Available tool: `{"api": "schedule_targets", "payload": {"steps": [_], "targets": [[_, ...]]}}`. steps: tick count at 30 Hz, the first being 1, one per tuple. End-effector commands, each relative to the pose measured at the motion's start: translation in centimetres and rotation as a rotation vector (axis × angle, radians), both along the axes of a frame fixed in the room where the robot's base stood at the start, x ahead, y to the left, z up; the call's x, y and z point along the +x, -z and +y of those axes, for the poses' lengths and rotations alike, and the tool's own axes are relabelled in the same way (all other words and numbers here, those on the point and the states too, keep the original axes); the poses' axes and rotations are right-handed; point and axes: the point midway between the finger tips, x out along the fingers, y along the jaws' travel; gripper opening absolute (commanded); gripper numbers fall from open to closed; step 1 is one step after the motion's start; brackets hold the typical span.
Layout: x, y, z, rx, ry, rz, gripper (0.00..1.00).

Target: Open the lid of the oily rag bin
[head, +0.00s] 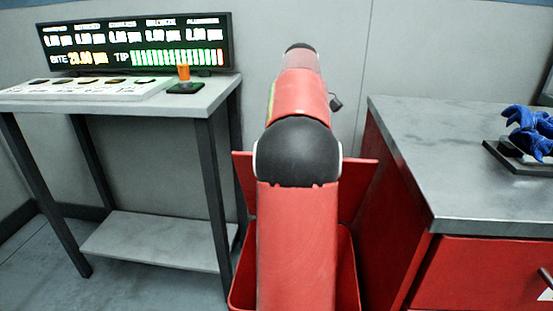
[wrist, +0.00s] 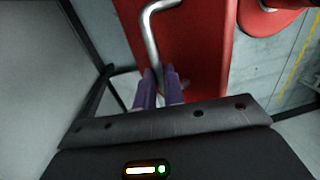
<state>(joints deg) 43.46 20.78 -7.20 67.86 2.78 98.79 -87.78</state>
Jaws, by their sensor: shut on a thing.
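The red oily rag bin (head: 349,270) stands low in the middle of the head view, mostly hidden behind my arm. Its red lid (head: 358,180) shows on both sides of my arm as a tilted-up panel above the bin's opening, so the lid looks raised. In the wrist view the red lid (wrist: 195,45) fills the upper middle, with a bent silver handle (wrist: 150,38) on it. My gripper (wrist: 159,78) has its purple fingers closed around the lower end of this handle. The gripper and handle are hidden in the head view.
A grey side table (head: 205,105) stands left, bearing a white tray (head: 90,90) and an orange-topped item (head: 184,73), below a lit display (head: 135,42). A red cabinet (head: 480,275) with a grey top stands close on the right, with blue gloves (head: 530,130) on it.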

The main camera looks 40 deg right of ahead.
Motion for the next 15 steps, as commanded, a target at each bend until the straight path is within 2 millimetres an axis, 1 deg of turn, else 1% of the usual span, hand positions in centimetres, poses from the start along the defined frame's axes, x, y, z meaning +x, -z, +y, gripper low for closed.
{"api": "schedule_targets", "payload": {"steps": [1, 6, 9, 15], "targets": [[0.6, 0.9, -1.0, 0.006, 0.0, 0.007, 0.0], [1.8, 0.5, -2.9, 0.007, -0.002, 0.007, 0.0], [2.4, 0.4, -3.8, 0.008, -0.002, 0.008, 0.0], [3.4, 0.4, -5.0, 0.011, -0.002, 0.009, 0.0]]}}
